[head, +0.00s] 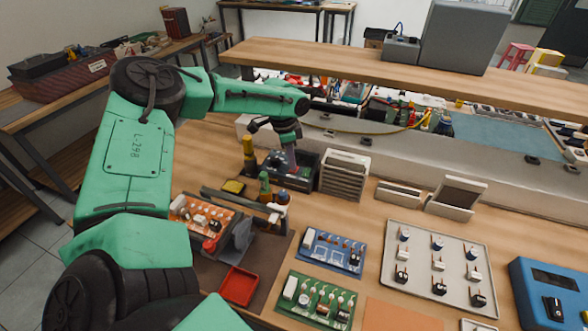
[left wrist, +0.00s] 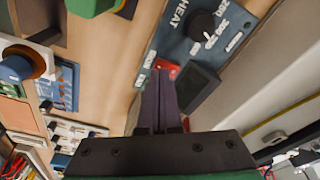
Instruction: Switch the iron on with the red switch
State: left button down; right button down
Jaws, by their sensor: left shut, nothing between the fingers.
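The iron's station (head: 308,168) is a dark box on the bench in the head view. My right gripper is not in view.
An orange board (head: 205,219) in a holder and a red tray (head: 239,286) lie in front of the station. A grey vented box (head: 345,174) stands close on its right. Blue (head: 332,251) and green (head: 316,299) boards and a component tray (head: 438,262) lie further right.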

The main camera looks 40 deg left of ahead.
pick_arm(q)
jog(key=shift+f+b, duration=0.55)
jog(key=shift+f, duration=0.05)
jog(key=shift+r, duration=0.15)
notch_tip(320, 180, up, 7)
jog(key=p, duration=0.4)
dwell(0.4)
